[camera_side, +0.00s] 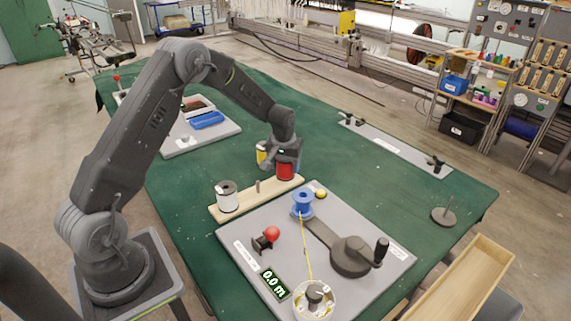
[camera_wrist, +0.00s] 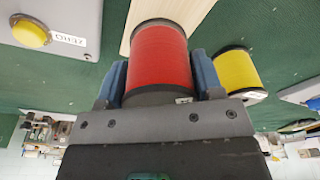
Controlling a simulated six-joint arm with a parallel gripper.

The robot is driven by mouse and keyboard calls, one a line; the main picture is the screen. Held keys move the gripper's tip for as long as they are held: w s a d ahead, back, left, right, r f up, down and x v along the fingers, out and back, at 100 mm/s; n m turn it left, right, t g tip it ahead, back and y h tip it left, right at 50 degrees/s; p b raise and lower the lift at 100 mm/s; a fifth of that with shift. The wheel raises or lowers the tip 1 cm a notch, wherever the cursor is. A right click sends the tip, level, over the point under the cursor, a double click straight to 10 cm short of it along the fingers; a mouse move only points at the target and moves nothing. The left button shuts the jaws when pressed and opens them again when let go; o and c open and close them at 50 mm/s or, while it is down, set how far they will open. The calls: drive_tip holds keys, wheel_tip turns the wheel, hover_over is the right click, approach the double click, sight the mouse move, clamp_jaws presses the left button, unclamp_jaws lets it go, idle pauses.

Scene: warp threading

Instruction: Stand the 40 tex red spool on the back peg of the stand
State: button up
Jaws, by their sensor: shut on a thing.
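The red spool (camera_side: 285,172), with dark end flanges, is between the fingers of my gripper (camera_side: 284,160) at the right end of the wooden stand (camera_side: 243,200). In the wrist view the red spool (camera_wrist: 158,58) sits upright to the jaws, with a blue finger pressed to each side. My gripper (camera_wrist: 160,80) is shut on it. Part of the stand (camera_wrist: 196,12) shows beyond the spool. The spool hides the stand's far end and any peg there; I cannot tell whether it touches the stand. No tex marking is readable.
A white spool (camera_side: 228,197) stands at the stand's left end, beside a bare middle peg (camera_side: 258,186). A yellow spool (camera_side: 262,153) stands behind my gripper, close to one finger in the wrist view (camera_wrist: 237,72). A grey winder board (camera_side: 350,215) with a blue spool (camera_side: 302,202) lies in front.

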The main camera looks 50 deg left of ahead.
drive_tip(key=shift+f, duration=0.7)
drive_tip(key=o, duration=1)
drive_tip(key=r, duration=0.4)
drive_tip(key=s+r, duration=0.1)
drive_tip(key=r, duration=0.4)
drive_tip(key=d+r, duration=0.1)
drive_tip(key=r, duration=0.3)
drive_tip(key=shift+s+d+r, duration=0.1)
drive_tip(key=shift+s+r, duration=0.25)
drive_tip(key=s+d+r+m+t, duration=0.2)
drive_tip(key=s+d+r+m, duration=0.1)
drive_tip(key=s+d+r, duration=0.8)
drive_tip(key=s+d+m, duration=0.1)
drive_tip(key=s+d, duration=0.1)
drive_tip(key=s, duration=0.3)
drive_tip(key=s+d+r+m+t, duration=0.1)
drive_tip(key=s+d, duration=0.1)
drive_tip(key=s, duration=0.4)
drive_tip(key=s+d+m+t+h, duration=0.1)
drive_tip(key=s+d, duration=0.1)
drive_tip(key=s, duration=0.4)
drive_tip(key=shift+s+d+r+m, duration=0.1)
drive_tip(key=shift+d+r+m, duration=0.05)
drive_tip(key=shift+r+m, duration=0.2)
